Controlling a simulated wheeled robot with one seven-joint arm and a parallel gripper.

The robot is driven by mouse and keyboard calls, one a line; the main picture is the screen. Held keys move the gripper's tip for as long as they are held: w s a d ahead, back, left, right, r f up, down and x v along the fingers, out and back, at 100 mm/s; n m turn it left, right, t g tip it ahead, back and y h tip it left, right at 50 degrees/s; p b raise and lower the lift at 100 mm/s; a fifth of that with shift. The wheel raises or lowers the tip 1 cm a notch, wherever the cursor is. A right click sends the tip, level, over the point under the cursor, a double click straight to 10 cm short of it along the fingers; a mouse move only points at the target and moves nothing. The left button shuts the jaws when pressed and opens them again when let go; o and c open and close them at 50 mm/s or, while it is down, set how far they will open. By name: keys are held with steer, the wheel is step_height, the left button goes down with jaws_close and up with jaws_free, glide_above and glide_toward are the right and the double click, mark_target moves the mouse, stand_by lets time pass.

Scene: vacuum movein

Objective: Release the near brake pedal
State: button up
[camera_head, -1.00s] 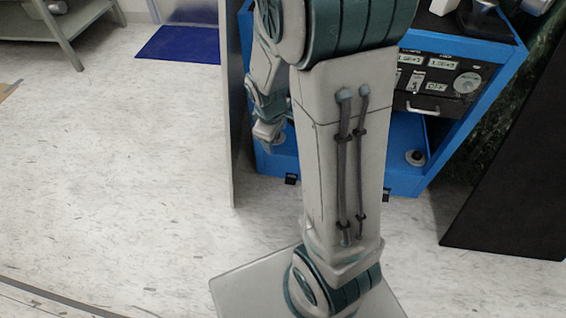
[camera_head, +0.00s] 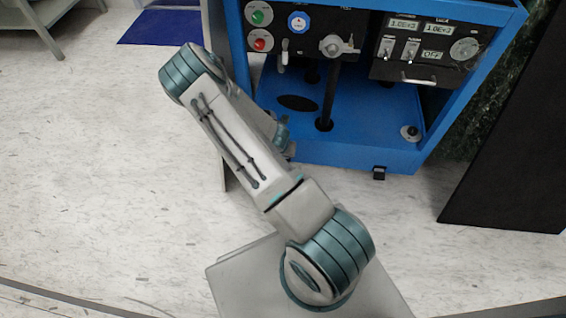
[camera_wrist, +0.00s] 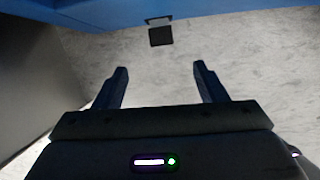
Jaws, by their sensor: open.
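In the wrist view a dark square brake pedal (camera_wrist: 161,36) sticks out from the lower edge of the blue cart (camera_wrist: 225,15). My gripper (camera_wrist: 160,72) is open and empty, its two fingers spread apart with floor between them. The pedal lies ahead of the fingertips, roughly centred between them, with a gap. In the head view one black pedal (camera_head: 379,173) shows at the front right of the blue cart (camera_head: 345,152). The cart's front left corner is hidden behind my arm, as is most of my gripper.
A thin grey panel (camera_head: 214,60) stands left of the cart, and shows as a dark wall (camera_wrist: 35,75) at the wrist view's left. A black slab (camera_head: 510,160) stands at the right. A blue mat (camera_head: 160,27) lies at the back. The floor at the left is clear.

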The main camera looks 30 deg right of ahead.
steer(key=shift+n, duration=0.4)
steer(key=b+x, duration=0.2)
steer(key=x, duration=0.3)
steer(key=b+x, duration=0.2)
steer(key=x, duration=0.2)
steer(key=b+x, duration=0.2)
steer(key=x, duration=0.3)
steer(key=shift+s+f, duration=0.15)
steer(key=shift+f, duration=0.3)
